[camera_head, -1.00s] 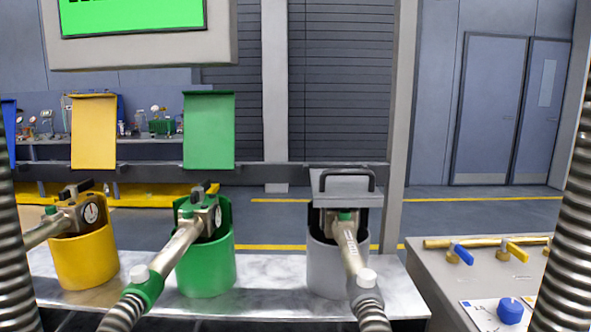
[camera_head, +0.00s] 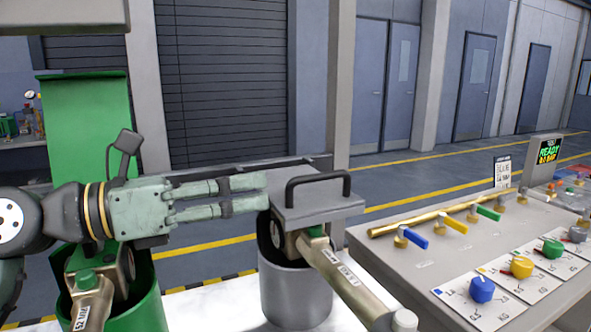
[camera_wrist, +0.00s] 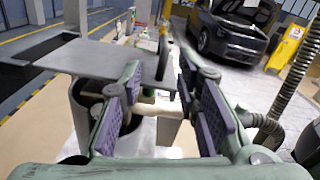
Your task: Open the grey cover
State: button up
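The grey cover (camera_head: 318,204) lies roughly flat over the grey holder (camera_head: 290,285), with a black arched handle (camera_head: 318,181) on top. A nozzle (camera_head: 345,275) slopes out of the holder below it. My gripper (camera_head: 265,190) points right, its fingertips close to the cover's left edge; contact cannot be told. In the wrist view, the fingers of my gripper (camera_wrist: 157,65) are apart with nothing held between them. There the cover (camera_wrist: 95,58) shows as a flat grey plate ahead and to the left, partly behind the left finger.
A green cover (camera_head: 90,125) stands upright above the green holder (camera_head: 145,300) at left, behind my arm. A console with blue (camera_head: 481,289), yellow and green knobs and pipe valves stands at right. A grey post (camera_head: 343,80) rises behind the grey cover.

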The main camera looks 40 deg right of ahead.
aim_at(316, 178)
jog(key=p+x, duration=0.1)
jog(key=x, duration=0.2)
jog(key=p+x, duration=0.1)
jog(key=x, duration=0.2)
jog(key=p+x, duration=0.1)
jog(key=x, duration=0.2)
jog(key=shift+s+d+r, duration=0.2)
jog(key=shift+s, duration=0.2)
jog(key=shift+d+f, duration=0.1)
jog(key=shift+d, duration=0.35)
grip_shut()
